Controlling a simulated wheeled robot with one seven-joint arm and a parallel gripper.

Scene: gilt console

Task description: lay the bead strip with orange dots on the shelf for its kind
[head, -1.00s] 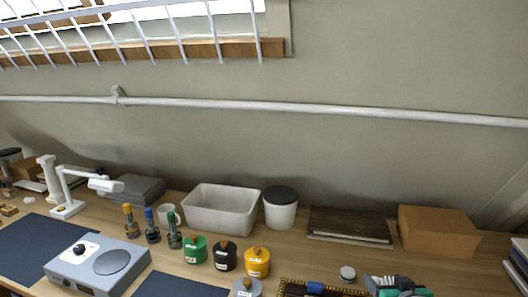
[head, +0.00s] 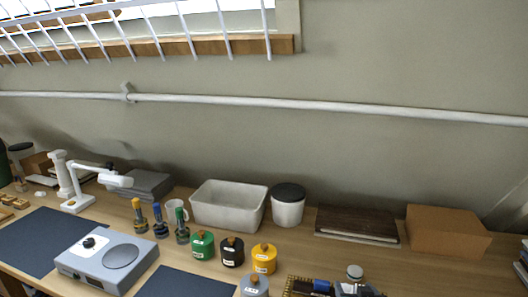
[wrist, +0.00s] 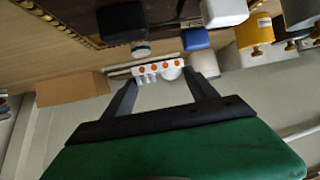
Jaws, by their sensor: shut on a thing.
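In the wrist view the white bead strip with orange dots (wrist: 160,69) lies across between the two fingertips of my gripper (wrist: 160,84). My gripper is shut on it, and the strip is held clear in front of the green wrist body. A gilt-edged dark piece (head: 290,284) shows at the bottom edge of the head view, and its gilt edge also shows at the upper left of the wrist view (wrist: 58,20). I cannot make out a shelf marked for a kind of strip. The strip is not clear in the head view.
Green (head: 202,245), black (head: 232,252) and yellow (head: 263,259) canisters stand on the bench. Behind them are a grey bin (head: 228,207), a dark-lidded tub (head: 288,208), a dark flat stack (head: 356,226) and a cardboard box (head: 446,233). A grey device (head: 106,262) stands left.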

